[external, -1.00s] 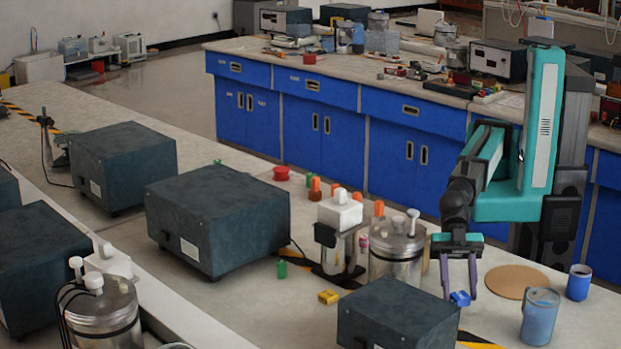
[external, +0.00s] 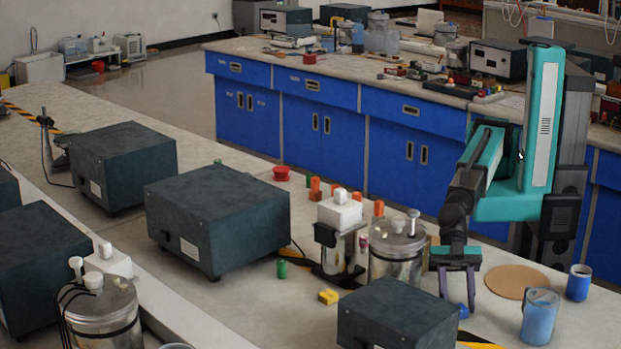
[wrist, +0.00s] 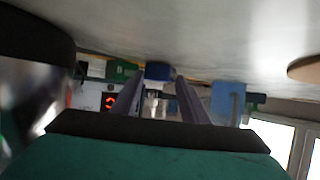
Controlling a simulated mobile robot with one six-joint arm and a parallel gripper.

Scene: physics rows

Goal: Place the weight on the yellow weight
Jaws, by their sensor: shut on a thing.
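The yellow weight (external: 329,297) lies on the near bench in the external view, left of the dark box at the front. My gripper (external: 458,298) points down low over the bench, right of that box. It is shut on a small blue weight (external: 463,311), which shows at the fingertips and is partly hidden. In the wrist view the blue weight (wrist: 159,71) sits between the ends of my fingers (wrist: 157,85). I cannot tell whether the blue weight touches the bench.
A dark box (external: 397,322) and a metal canister (external: 397,248) stand between my gripper and the yellow weight. A green weight (external: 282,269) is farther left. A round brown mat (external: 516,281), a blue beaker (external: 540,318) and a blue cup (external: 578,283) are on the right.

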